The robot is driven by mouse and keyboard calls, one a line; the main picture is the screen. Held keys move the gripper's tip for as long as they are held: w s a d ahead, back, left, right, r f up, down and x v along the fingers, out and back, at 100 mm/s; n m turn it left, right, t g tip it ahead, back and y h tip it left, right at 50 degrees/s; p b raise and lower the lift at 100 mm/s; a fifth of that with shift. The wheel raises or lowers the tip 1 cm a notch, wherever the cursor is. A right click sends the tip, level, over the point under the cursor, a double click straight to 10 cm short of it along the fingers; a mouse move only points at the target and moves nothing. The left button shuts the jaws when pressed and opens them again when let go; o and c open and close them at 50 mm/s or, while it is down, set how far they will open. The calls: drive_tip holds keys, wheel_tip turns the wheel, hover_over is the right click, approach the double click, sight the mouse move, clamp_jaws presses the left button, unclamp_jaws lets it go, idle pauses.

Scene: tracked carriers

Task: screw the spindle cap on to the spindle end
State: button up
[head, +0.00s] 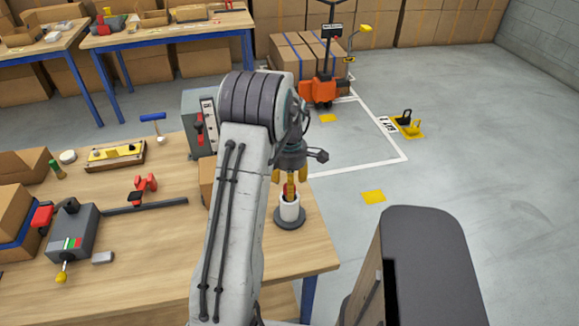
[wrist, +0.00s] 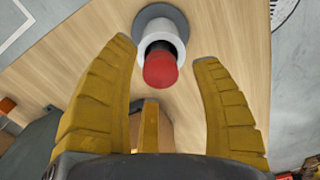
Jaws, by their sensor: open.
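A white cylinder (head: 289,208) stands upright on a round dark grey base (head: 290,222) near the right edge of the wooden table. A red rounded cap (head: 289,188) is at its top end. In the wrist view the red cap (wrist: 160,68) shows in front of the white cylinder (wrist: 150,31), with a dark ring between them; I cannot tell how firmly it sits. My gripper (head: 289,181) is above the cap, pointing down. In the wrist view its yellow fingers (wrist: 168,75) are open, apart on either side of the cap, not visibly gripping it.
The wooden table (head: 150,240) also bears a grey box with a red lever (head: 200,122), a red clamp on a bar (head: 145,190), a yellow level (head: 115,153) and a grey device (head: 72,232). A cardboard box (head: 207,182) is partly behind my arm.

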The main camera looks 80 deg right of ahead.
wheel_tip(320, 180, up, 11)
drive_tip(key=shift+f, duration=0.15)
idle(0.4)
idle(0.6)
